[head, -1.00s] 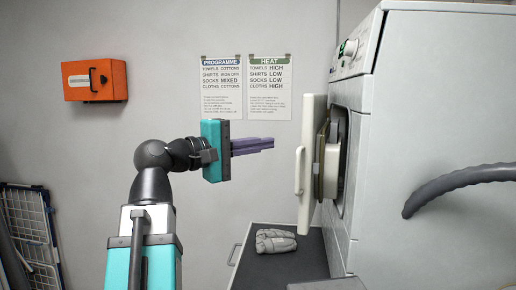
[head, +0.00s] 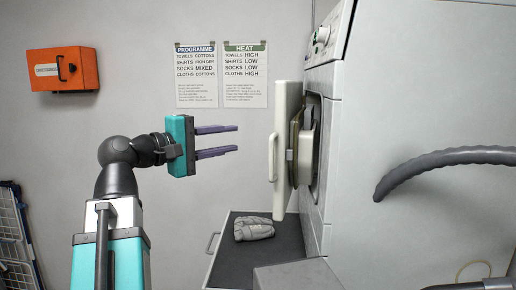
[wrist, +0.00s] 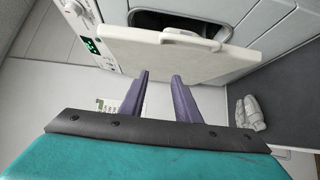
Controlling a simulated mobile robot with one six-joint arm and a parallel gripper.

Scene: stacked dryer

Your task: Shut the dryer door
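The dryer (head: 345,130) stands on the right in the head view, its front facing left. Its cream door (head: 286,150) is ajar, swung out from the front, with a dark gap between door and drum opening. A pale bar handle (head: 272,158) sits on the door's outer face. My gripper (head: 232,139) is open and empty, to the left of the door, pointing at it and not touching it. In the wrist view the purple fingers (wrist: 160,75) are apart below the door panel (wrist: 165,52), and its handle (wrist: 190,40) shows at the top.
A grey hose (head: 440,160) curves on the right. An orange box (head: 62,69) and posters (head: 245,75) are on the wall. Space between gripper and door is free.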

